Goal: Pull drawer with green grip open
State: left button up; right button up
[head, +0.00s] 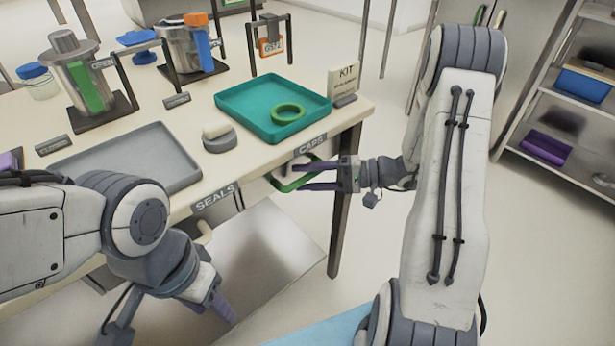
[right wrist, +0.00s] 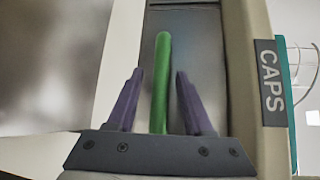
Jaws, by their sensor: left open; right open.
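The green grip (head: 290,184) is on the drawer front under the table edge, below the CAPS label (head: 312,144). In the right wrist view the green grip (right wrist: 162,80) stands between the two purple fingers of my right gripper (right wrist: 158,88), with a gap on each side. The grey drawer front (right wrist: 205,45) is behind it. In the head view my right gripper (head: 305,176) is at the grip and open. My left gripper (head: 222,305) is low at the lower left, away from the green grip, partly hidden by its own arm.
The table (head: 360,108) holds a teal tray (head: 322,101) with a green ring (head: 288,113), a grey tray (head: 180,180), a small grey holder (head: 219,143) and a KIT sign (head: 343,80). A SEALS label (head: 215,197) is on the front edge. Shelves (head: 540,120) stand at right.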

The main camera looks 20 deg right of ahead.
grip_shut()
dwell(1.4)
